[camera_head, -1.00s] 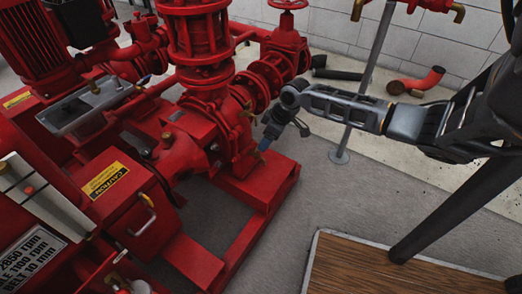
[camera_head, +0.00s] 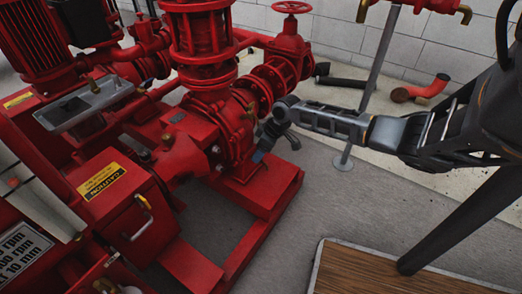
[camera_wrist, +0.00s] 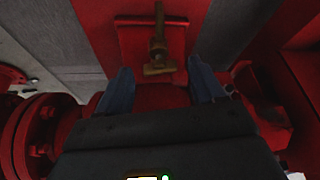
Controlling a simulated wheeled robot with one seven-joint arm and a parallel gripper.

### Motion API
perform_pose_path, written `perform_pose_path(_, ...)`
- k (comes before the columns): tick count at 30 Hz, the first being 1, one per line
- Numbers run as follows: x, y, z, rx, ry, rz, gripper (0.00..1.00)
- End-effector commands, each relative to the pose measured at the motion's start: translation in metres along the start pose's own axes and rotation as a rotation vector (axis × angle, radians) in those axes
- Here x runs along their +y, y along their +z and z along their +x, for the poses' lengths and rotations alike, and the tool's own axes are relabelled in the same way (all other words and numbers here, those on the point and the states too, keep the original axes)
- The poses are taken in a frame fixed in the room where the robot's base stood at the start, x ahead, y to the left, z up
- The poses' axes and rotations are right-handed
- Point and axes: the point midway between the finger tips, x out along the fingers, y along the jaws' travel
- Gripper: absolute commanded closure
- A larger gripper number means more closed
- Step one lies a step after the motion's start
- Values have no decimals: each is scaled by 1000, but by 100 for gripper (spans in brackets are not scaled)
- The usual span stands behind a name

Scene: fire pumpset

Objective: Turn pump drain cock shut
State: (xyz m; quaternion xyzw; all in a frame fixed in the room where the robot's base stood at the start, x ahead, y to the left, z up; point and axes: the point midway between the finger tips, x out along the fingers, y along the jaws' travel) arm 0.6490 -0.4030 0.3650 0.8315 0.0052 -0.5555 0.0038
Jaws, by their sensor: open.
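The pump drain cock (camera_wrist: 158,48) is a small brass fitting in the wrist view, at the top middle. Its narrow stem points up the picture and a wider brass part lies below. It sits against red pump metal. My gripper (camera_wrist: 158,85) has its two bluish fingers apart, one on each side below the cock, with nothing seen held between them. In the head view my gripper (camera_head: 259,155) is at the low right side of the red pump (camera_head: 228,135). The cock cannot be made out there.
The red pump base (camera_head: 265,195) lies under the gripper. A grey post (camera_head: 376,65) stands behind my arm. A wooden-topped platform (camera_head: 400,275) is at the lower right. Loose pipe pieces (camera_head: 422,88) lie by the wall. The grey floor between base and platform is clear.

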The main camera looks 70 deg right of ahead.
Motion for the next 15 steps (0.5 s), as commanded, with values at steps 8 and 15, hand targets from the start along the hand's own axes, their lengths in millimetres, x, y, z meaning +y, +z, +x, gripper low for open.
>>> perform_pose_path(8, 0, 0, 0, 0, 0, 0, 52)
perform_pose_path(15, 0, 0, 0, 0, 0, 0, 75)
